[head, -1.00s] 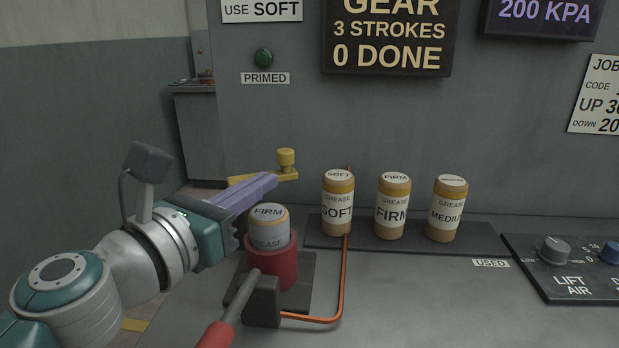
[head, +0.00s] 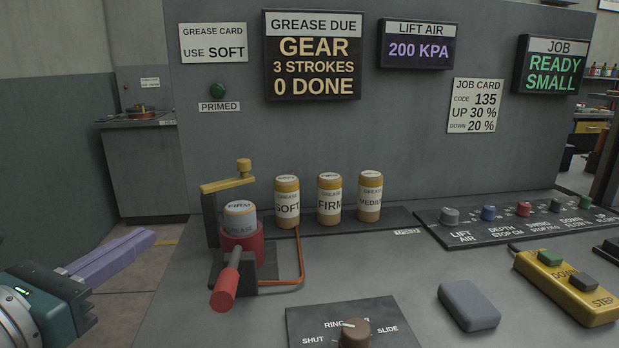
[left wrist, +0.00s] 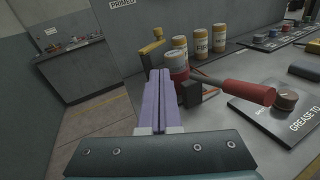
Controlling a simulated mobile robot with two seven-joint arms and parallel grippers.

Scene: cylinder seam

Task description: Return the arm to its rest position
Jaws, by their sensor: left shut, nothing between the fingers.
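My left gripper (head: 149,237) is at the left of the head view, off the bench's left edge, with its purple fingers together and nothing between them. In the left wrist view its fingers (left wrist: 158,75) point forward, pressed side by side. My right gripper is not in view. A white FIRM cartridge (head: 240,217) stands upright in the red grease pump cup (head: 243,244), to the right of my left gripper and apart from it. The yellow swing arm (head: 228,184) is up behind the cartridge.
SOFT (head: 287,203), FIRM (head: 329,199) and MEDIUM (head: 370,198) grease cartridges stand in a row on a dark strip. The red pump handle (head: 224,288) juts toward me. A ring knob (head: 355,334) and a control panel (head: 480,229) lie rightward. Open floor shows left of the bench.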

